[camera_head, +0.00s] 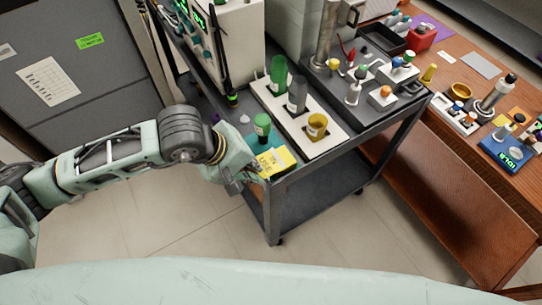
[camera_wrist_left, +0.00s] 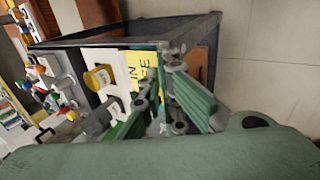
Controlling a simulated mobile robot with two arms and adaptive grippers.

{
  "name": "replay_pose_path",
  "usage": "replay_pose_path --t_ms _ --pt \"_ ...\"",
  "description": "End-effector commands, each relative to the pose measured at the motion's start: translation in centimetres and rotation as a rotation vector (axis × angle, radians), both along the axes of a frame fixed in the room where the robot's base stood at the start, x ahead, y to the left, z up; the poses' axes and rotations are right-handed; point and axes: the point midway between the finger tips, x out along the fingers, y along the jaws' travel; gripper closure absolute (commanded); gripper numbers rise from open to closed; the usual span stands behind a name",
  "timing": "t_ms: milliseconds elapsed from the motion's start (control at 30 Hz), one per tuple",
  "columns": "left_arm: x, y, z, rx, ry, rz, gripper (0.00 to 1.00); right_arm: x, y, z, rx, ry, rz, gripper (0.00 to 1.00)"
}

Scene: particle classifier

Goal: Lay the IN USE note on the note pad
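The yellow IN USE note (camera_head: 272,160) is at the front left corner of the dark cart's top, over a teal surface (camera_head: 262,141). Its lettering shows in the left wrist view (camera_wrist_left: 138,71). I cannot tell whether the teal surface is the note pad. My left gripper (camera_head: 237,184) is just left of the note, by the cart's corner. My right gripper is not in view.
A green-capped bottle (camera_head: 262,127) stands close behind the note. A white rack (camera_head: 322,145) holds a green, a grey and a yellow container. The cart (camera_head: 345,152) carries other bottles. A wooden bench (camera_head: 452,150) stands right. Floor is clear before the cart.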

Motion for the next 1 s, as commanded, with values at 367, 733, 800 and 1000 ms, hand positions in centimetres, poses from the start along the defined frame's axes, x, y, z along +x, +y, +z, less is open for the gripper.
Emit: replay_pose_path --t_ms 367,733,800,1000 --pt "6.3 -2.4 -3.8 0.0 0.003 0.0 1.0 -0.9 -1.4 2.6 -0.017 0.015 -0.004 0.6" --pt "7.0 -2.7 -7.3 0.002 0.006 0.001 1.0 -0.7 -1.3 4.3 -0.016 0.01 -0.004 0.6" --pt "7.0 -2.7 -8.1 0.002 0.004 0.0 1.0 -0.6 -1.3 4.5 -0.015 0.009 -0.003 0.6" --pt "7.1 -2.7 -8.6 0.0 0.0 -0.001 1.0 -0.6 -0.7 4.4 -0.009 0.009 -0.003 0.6"
